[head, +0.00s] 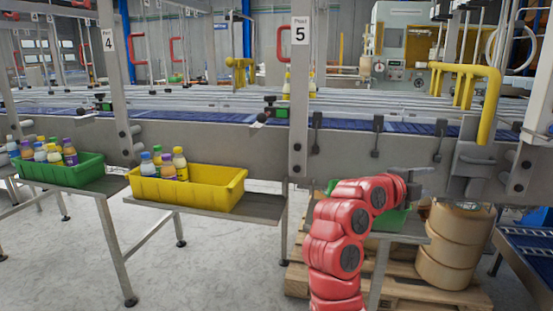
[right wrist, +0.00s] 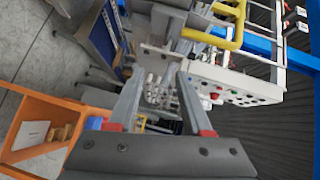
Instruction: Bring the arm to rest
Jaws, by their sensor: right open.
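My right arm (head: 338,243), red with dark joint caps, rises from the bottom of the head view and bends to the right. My right gripper (head: 418,178) is at its end, in front of the conveyor's side wall and above a green bin (head: 392,220) that the arm partly hides. In the right wrist view the two fingers of the right gripper (right wrist: 164,75) stand apart with nothing between them. My left arm and gripper are not in the head view.
A yellow bin (head: 215,190) and a green bin (head: 75,173), both with bottles, stand on shelves at left. Posts and the conveyor (head: 220,140) run behind. Stacked tan drums (head: 447,250) and a wooden pallet (head: 400,290) are at right. The floor at lower left is open.

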